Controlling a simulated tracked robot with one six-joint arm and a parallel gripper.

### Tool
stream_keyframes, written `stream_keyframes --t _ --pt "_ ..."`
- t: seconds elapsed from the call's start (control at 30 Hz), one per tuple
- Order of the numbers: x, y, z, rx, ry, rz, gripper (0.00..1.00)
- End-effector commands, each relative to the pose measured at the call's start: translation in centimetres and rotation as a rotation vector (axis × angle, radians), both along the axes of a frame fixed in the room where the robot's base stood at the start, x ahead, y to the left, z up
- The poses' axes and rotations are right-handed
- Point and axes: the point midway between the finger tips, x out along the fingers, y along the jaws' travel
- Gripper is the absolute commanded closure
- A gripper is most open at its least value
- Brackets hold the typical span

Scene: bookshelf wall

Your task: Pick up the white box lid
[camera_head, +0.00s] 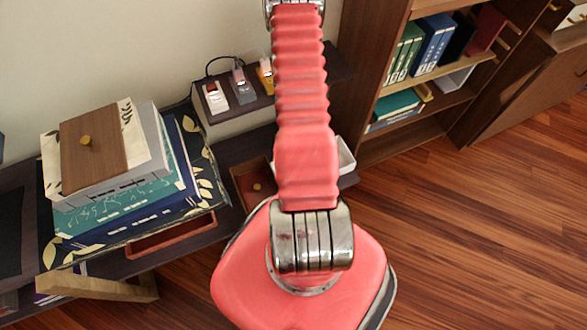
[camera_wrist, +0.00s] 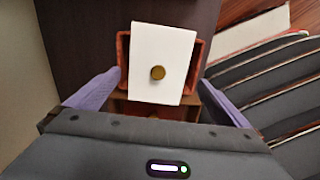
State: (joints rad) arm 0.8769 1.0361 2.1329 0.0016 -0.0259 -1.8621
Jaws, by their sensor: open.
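The white box lid (camera_wrist: 164,38) is a flat white rectangle with a round brass knob (camera_wrist: 158,72), seen in the wrist view. It lies across a reddish-brown open box or tray (camera_wrist: 199,55), whose rim shows on both sides. My gripper (camera_wrist: 160,82) is open, with one purple finger to the left of the lid and one to the right. Both fingers look clear of the lid; its height relative to them is hard to tell.
In the head view, a stack of books (camera_head: 120,205) topped by a brown lid (camera_head: 93,148) stands at left. A small shelf (camera_head: 240,108) holds little items. A bookshelf (camera_head: 360,70) stands right; wooden floor (camera_head: 480,220) is open.

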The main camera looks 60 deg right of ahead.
Motion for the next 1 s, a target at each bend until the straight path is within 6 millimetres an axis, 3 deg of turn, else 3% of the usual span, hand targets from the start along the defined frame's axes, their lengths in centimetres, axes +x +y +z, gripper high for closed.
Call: stream_keyframes --t 0.37,0.8,1.0 --pt "0.0 0.0 -0.3 0.0 0.0 0.0 0.0" --pt "0.0 -0.4 -4.4 0.0 0.0 0.001 0.0" --pt "0.1 -0.4 -5.2 -0.001 -0.001 0.001 0.0"
